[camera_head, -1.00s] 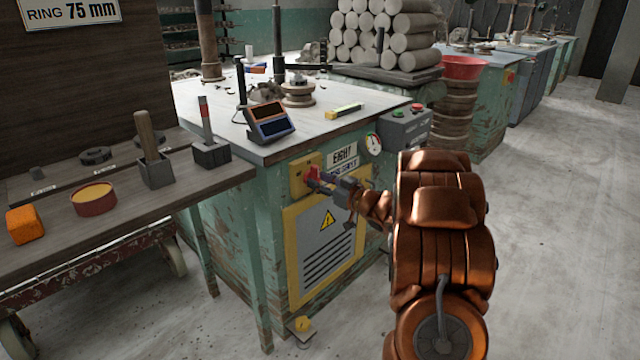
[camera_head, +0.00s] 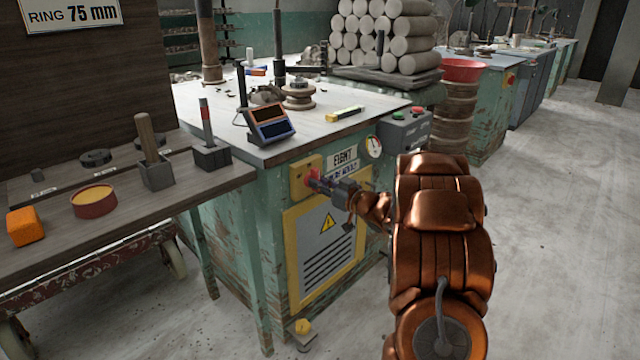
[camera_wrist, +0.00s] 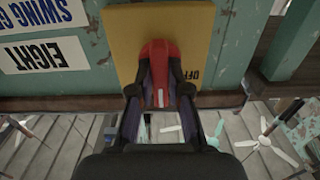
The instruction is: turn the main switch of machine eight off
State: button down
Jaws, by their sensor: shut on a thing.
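The main switch is a red handle on a yellow plate (camera_head: 299,185) on the front of the green machine labelled EIGHT (camera_head: 343,158). In the wrist view the red handle (camera_wrist: 159,62) lies between the two dark fingers of my gripper (camera_wrist: 160,88), which is shut on it. The yellow plate (camera_wrist: 122,40) fills the space behind it, with the letters OFF partly showing right of the handle. In the head view my gripper (camera_head: 320,183) reaches the switch from the right and hides part of it.
The machine's worktop (camera_head: 215,105) carries a small blue and orange display (camera_head: 270,125) and a level (camera_head: 345,114). A grey button box (camera_head: 405,127) and a gauge (camera_head: 373,147) sit right of the switch. A wooden bench (camera_head: 120,215) stands left. Floor at right is clear.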

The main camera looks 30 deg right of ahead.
jog(key=shift+n, duration=0.4)
jog(key=shift+a+f+n+b, duration=0.1)
jog(key=shift+n+b, duration=2.1)
jog(key=shift+n, duration=2.05)
jog(key=shift+f+n+b, duration=0.1)
jog(key=shift+n+b, duration=2.1)
jog(key=shift+n, duration=2.05)
jog(key=c, duration=1.1)
grip_release()
jog(key=shift+r, duration=0.1)
jog(key=shift+s, duration=0.1)
